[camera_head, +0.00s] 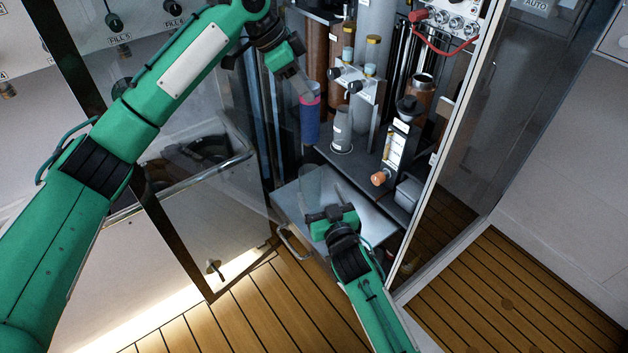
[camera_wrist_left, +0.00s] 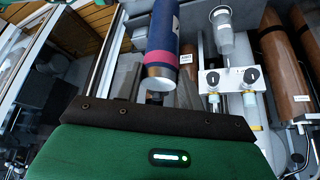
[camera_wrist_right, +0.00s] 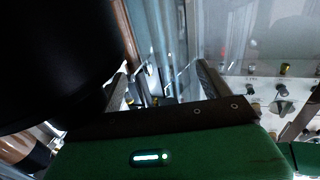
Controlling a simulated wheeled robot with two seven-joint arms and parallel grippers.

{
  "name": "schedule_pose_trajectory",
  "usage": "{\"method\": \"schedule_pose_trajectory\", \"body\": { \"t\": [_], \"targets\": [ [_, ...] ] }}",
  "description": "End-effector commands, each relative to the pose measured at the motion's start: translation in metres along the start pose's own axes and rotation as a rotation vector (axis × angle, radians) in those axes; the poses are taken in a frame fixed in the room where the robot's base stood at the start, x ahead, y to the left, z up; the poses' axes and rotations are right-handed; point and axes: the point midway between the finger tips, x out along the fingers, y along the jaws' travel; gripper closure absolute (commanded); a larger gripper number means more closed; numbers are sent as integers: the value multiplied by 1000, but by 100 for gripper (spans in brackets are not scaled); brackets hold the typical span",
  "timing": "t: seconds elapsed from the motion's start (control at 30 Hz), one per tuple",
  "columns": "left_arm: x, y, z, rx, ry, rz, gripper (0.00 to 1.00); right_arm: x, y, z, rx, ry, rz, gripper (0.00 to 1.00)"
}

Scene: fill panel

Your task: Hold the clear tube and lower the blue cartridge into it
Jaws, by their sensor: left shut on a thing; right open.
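The blue cartridge (camera_head: 310,122) has a pink band near its top and hangs upright from my left gripper (camera_head: 306,97), which is shut on it. The left wrist view also shows the cartridge (camera_wrist_left: 163,35) with its silvery end towards the gripper. A clear greyish tube (camera_head: 342,128) with a wider base stands on the dark shelf, just right of the cartridge and apart from it. It seems to be the same clear piece in the left wrist view (camera_wrist_left: 223,35). My right gripper (camera_head: 328,186) is open below and in front of the shelf, away from the tube; its fingers look empty.
A valve block (camera_head: 355,84) and brown cylinders (camera_head: 314,55) stand behind the tube. A glass door (camera_head: 205,150) is open on the left; a metal frame (camera_head: 440,150) bounds the right.

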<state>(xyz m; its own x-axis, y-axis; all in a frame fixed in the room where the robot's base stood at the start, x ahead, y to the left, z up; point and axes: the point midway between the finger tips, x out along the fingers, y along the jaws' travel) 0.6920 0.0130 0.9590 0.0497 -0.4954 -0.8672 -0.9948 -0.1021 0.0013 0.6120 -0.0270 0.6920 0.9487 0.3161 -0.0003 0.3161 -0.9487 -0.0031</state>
Motion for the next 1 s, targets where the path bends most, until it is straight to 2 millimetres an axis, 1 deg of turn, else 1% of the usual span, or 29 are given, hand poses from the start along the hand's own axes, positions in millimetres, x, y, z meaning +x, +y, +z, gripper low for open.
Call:
{"method": "schedule_pose_trajectory", "body": {
  "t": [0.03, 0.3, 0.5, 0.6, 0.7, 1.0],
  "targets": [
    [0, 0, 0, 0, 1, -1, 100, 9, 0, -1, -1, 1, 0, 21],
    [0, 0, 0, 0, 1, -1, 100, 58, 0, -1, -2, 1, 0, 21],
    [0, 0, 0, 0, 1, -1, 100, 87, 0, -1, -2, 1, 1, 21],
    [0, 0, 0, 0, 1, -1, 100, 96, 0, -1, -2, 1, 1, 21],
    [0, 0, 0, 0, 1, -1, 100, 101, 0, 0, -3, 0, 1, 21],
    [0, 0, 0, 0, 1, -1, 100, 103, 0, 0, -3, 0, 0, 21]
  ]
}}
